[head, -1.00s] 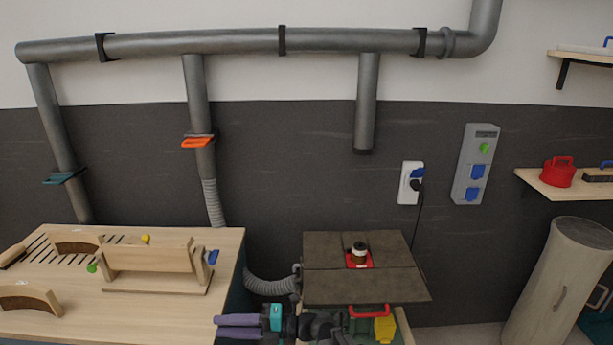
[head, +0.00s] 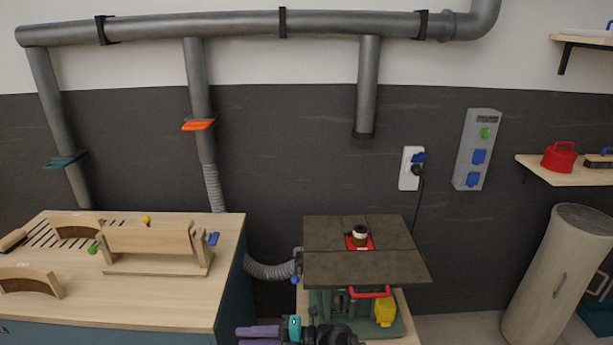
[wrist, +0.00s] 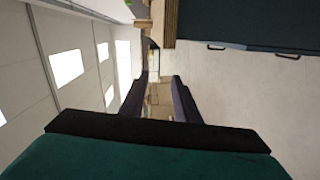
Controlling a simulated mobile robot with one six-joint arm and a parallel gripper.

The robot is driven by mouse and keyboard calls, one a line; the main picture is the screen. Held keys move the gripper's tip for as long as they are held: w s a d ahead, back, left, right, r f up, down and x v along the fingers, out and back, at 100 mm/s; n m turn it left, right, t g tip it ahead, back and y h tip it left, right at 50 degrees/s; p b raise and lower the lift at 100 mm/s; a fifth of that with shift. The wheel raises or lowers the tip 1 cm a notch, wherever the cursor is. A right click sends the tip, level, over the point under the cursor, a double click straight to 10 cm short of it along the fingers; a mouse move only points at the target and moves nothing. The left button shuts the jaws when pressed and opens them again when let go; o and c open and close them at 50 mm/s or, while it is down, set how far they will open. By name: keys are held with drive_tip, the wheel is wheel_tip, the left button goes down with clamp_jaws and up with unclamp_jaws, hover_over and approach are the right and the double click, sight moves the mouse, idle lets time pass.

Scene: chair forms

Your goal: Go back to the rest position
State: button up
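My gripper (head: 245,337) shows at the bottom edge of the head view, with two purple fingers pointing left and a teal part behind them. It is in front of the workbench's right end and the router table. In the wrist view its two dark fingers (wrist: 160,85) stand apart with only background between them, so it is open and empty. It touches nothing that I can see. Part of my arm is cut off by the lower edge of the head view.
A wooden workbench (head: 190,300) with chair-form pieces stands at left. A pale wooden cylinder (head: 560,275) stands at right.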

drive_tip(key=s+d+f+n+g+h+b, duration=0.1)
drive_tip(key=s+d+f+n+h+b, duration=0.25)
drive_tip(key=f, duration=0.65)
drive_tip(key=s+d+f+n+g+h, duration=0.2)
drive_tip(key=s+d+f+n, duration=0.2)
drive_tip(key=s+d+f, duration=0.4)
drive_tip(key=s+d+f+n+g+h+b, duration=0.15)
drive_tip(key=s+f+n, duration=0.25)
drive_tip(key=f, duration=0.7)
drive_tip(key=s+d+f+n+g+h, duration=0.1)
drive_tip(key=s+d+f+n+h, duration=0.3)
drive_tip(key=d+n, duration=0.5)
drive_tip(key=s+d+f+n+g+h+b, duration=0.1)
drive_tip(key=s+d+f+n+h, duration=0.4)
drive_tip(key=d+n, duration=0.5)
drive_tip(key=shift+s+d+f+n+h, duration=0.25)
drive_tip(key=shift+s+n+h, duration=0.25)
drive_tip(key=shift+n, duration=3.25)
